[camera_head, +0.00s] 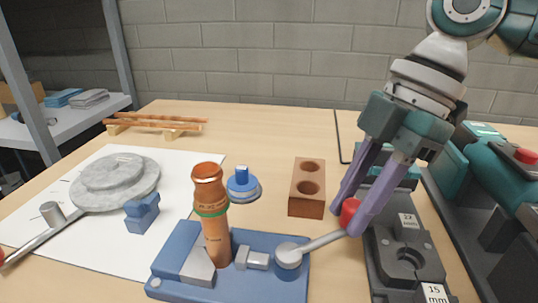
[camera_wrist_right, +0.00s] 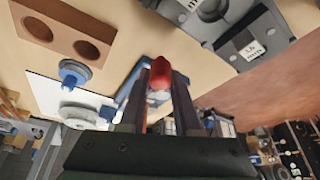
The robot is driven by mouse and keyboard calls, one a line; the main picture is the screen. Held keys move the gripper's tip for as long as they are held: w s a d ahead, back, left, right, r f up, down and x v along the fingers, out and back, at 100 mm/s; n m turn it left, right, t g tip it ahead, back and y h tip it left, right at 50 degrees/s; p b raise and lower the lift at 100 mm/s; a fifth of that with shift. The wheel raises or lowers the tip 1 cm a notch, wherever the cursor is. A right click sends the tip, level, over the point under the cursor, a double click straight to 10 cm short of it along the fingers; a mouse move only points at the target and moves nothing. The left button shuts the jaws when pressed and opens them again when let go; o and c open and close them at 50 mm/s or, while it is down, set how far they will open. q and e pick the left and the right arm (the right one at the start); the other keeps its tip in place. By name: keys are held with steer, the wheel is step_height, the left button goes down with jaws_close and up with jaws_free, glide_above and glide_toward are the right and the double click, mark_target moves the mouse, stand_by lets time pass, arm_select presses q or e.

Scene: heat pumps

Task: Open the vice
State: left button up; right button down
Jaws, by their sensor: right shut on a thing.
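The blue vice (camera_head: 215,278) sits at the front of the table. A copper-coloured cylinder with a green band (camera_head: 211,210) stands upright, slightly tilted, at its grey jaws. The vice's grey lever (camera_head: 322,242) runs to the right from a round pivot and ends in a red knob (camera_head: 349,211). My right gripper (camera_head: 354,214) is shut on the red knob, its purple fingers on either side. In the right wrist view the red knob (camera_wrist_right: 160,72) shows between the dark fingertips (camera_wrist_right: 160,85). The cylinder hides part of the jaws. My left gripper is not in view.
A brown block with two holes (camera_head: 307,188) and a blue round piece (camera_head: 243,186) stand behind the vice. A dark die block (camera_head: 408,255) is close on the right. A grey disc tool (camera_head: 115,182) lies on white paper at left.

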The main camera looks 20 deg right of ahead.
steer(key=shift+w+a+n+g, duration=0.1)
steer(key=shift+w+n+g, duration=0.2)
steer(key=shift+w+n, duration=0.6)
steer(key=shift+s, duration=0.1)
steer(key=c, duration=0.6)
jaws_free()
steer(key=v, duration=1)
steer(key=shift+p, duration=0.45)
